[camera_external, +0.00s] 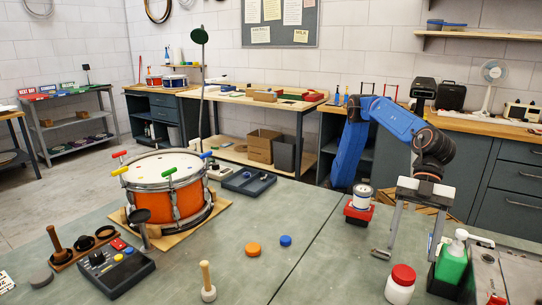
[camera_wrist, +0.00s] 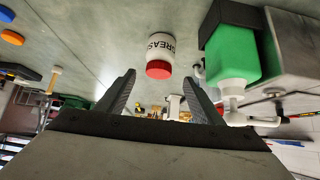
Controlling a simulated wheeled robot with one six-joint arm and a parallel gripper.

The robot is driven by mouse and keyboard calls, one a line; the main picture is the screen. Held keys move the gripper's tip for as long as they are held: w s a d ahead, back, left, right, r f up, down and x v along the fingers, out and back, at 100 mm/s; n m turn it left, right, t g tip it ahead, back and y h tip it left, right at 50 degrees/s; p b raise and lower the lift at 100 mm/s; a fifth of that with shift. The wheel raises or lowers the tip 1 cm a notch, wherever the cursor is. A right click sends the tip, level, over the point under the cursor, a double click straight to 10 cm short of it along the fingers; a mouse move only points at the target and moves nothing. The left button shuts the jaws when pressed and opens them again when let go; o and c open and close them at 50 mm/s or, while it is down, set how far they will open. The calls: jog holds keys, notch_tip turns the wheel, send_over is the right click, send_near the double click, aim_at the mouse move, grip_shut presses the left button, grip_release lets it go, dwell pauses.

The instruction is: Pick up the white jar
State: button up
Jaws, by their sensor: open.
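The white jar (camera_external: 398,293) has a red lid and stands on the green-grey bench at the front right. In the wrist view the white jar (camera_wrist: 160,46) shows black letters that read GREASE, and its red lid faces me. My gripper (camera_external: 409,252) points down, behind and above the jar in the outside view. Its two fingers are spread and nothing is between them. In the wrist view the jar lies beyond the fingertips of my gripper (camera_wrist: 161,78), roughly centred between them and apart from both.
A green bottle (camera_external: 451,265) with a white pump stands in a dark holder close to the jar's right. An orange drum (camera_external: 170,206) stands left. Bench left of the jar is clear, beyond which lie an orange puck (camera_external: 253,249) and blue puck (camera_external: 286,240).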

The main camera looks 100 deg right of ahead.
aim_at(405, 271)
jog(key=shift+w+r+x, duration=0.1)
jog(key=shift+x, duration=1.8)
jog(key=shift+w+r+x, duration=0.1)
jog(key=shift+x, duration=1.85)
jog(key=c, duration=1.3)
